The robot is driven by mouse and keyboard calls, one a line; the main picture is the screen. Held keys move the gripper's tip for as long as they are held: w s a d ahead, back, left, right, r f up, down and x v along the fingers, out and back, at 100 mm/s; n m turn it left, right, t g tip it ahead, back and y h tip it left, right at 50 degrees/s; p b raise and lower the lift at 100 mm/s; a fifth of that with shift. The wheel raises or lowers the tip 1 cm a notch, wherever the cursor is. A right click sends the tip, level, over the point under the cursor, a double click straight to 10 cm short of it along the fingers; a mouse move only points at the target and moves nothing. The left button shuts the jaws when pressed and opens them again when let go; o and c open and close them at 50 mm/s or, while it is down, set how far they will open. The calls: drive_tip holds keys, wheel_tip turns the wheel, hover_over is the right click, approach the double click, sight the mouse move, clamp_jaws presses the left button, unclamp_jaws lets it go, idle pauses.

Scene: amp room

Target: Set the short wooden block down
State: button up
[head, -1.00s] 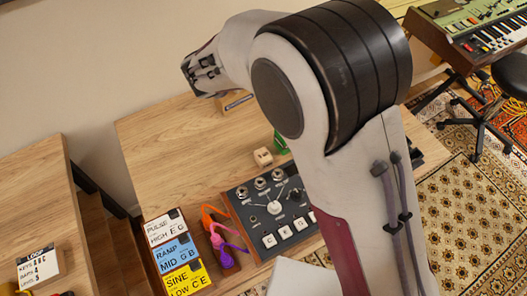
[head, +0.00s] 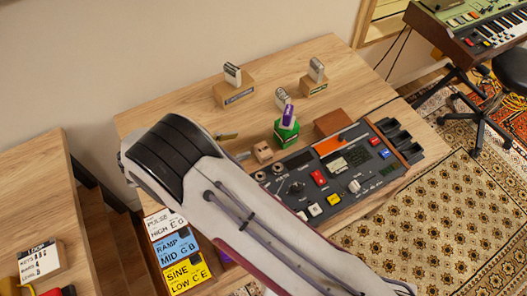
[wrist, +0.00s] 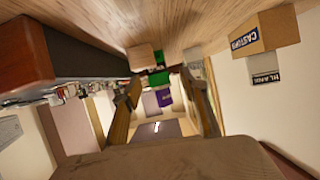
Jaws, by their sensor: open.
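A short wooden block (head: 262,151) sits on the wooden desk (head: 185,112), just behind the panel of knobs and left of a green block (head: 287,133) with a purple piece on top. In the wrist view, a plain wooden block (wrist: 142,57) shows beyond my fingers, beside green and purple pieces. My gripper (wrist: 160,78) is open, its two fingers spread, with no block visibly held between them. The wrist view is upside down, with the desk surface at the top. In the head view, my arm hides most of my gripper.
Two labelled wooden holders (head: 234,95) (head: 313,87) with metallic pieces stand toward the back. The control panel (head: 335,165) and a brown box (head: 334,122) are at the right. Coloured cards (head: 176,247) lie at the front left. The desk's back left is clear.

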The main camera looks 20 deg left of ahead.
sight(257, 153)
drive_tip(key=shift+s+d+f+h, duration=0.25)
drive_tip(key=shift+s+f, duration=0.15)
drive_tip(key=shift+s, duration=0.3)
drive_tip(key=shift+s+d+f+h, duration=0.1)
drive_tip(key=shift+s+f+h, duration=0.2)
drive_tip(key=shift+s, duration=0.35)
drive_tip(key=shift+x, duration=1.4)
drive_tip(key=shift+x, duration=2.6)
drive_tip(key=shift+s+d, duration=0.1)
drive_tip(key=shift+s, duration=0.05)
drive_tip(key=c, duration=1)
